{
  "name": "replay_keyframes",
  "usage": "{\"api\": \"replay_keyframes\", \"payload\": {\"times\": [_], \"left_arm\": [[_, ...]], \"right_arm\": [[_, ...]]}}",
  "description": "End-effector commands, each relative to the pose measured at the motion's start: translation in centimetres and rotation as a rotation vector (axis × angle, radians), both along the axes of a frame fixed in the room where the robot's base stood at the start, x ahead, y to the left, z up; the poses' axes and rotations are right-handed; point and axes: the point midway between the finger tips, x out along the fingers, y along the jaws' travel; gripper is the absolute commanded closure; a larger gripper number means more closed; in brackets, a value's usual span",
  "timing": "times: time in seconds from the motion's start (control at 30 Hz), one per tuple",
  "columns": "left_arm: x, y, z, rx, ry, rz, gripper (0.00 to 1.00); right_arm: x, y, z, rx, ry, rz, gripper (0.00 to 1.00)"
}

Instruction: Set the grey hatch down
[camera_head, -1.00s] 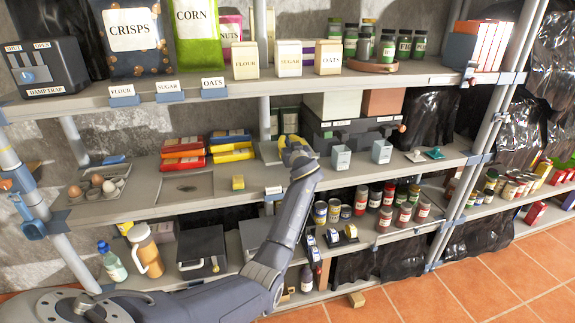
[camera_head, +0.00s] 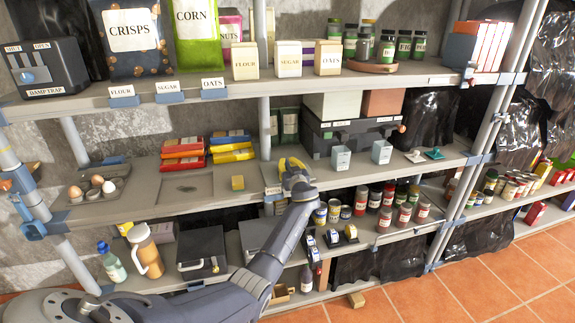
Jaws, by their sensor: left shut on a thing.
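The grey hatch (camera_head: 270,171) is a flat grey panel at the middle shelf, left of my left gripper (camera_head: 286,166). The gripper and arm hide part of the panel. The hatch is low over the shelf board, and I cannot tell whether it touches it. A square recess (camera_head: 170,192) with a dark patch shows in the shelf to the left. My right gripper is out of view.
Red and yellow packs (camera_head: 184,153) are stacked behind. Jars (camera_head: 361,200) fill the shelf below.

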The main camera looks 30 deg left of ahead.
Motion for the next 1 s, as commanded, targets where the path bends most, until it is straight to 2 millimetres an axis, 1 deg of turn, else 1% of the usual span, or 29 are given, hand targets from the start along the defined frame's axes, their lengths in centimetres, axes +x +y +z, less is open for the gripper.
{"api": "replay_keyframes", "payload": {"times": [0.33, 0.37, 0.5, 0.53, 0.83, 1.0], "left_arm": [[0.0, 0.0, -0.2, 0.000, 0.000, 0.000, 1.00], [0.0, 0.0, -0.2, -0.001, 0.001, 0.000, 0.84], [0.0, 0.0, -0.2, 0.000, 0.000, 0.000, 0.68], [0.0, 0.0, -0.2, 0.000, 0.000, 0.000, 0.66], [0.0, 0.0, 0.1, 0.001, -0.001, 0.000, 0.66], [-0.9, -1.3, -0.1, -0.001, 0.000, -0.003, 0.66]], "right_arm": [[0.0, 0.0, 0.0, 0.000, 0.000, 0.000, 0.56], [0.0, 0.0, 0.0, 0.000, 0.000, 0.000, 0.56], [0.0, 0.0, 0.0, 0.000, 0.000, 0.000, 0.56], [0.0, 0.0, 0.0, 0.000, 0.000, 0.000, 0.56], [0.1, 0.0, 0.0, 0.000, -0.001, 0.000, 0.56], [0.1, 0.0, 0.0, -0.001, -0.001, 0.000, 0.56]]}}
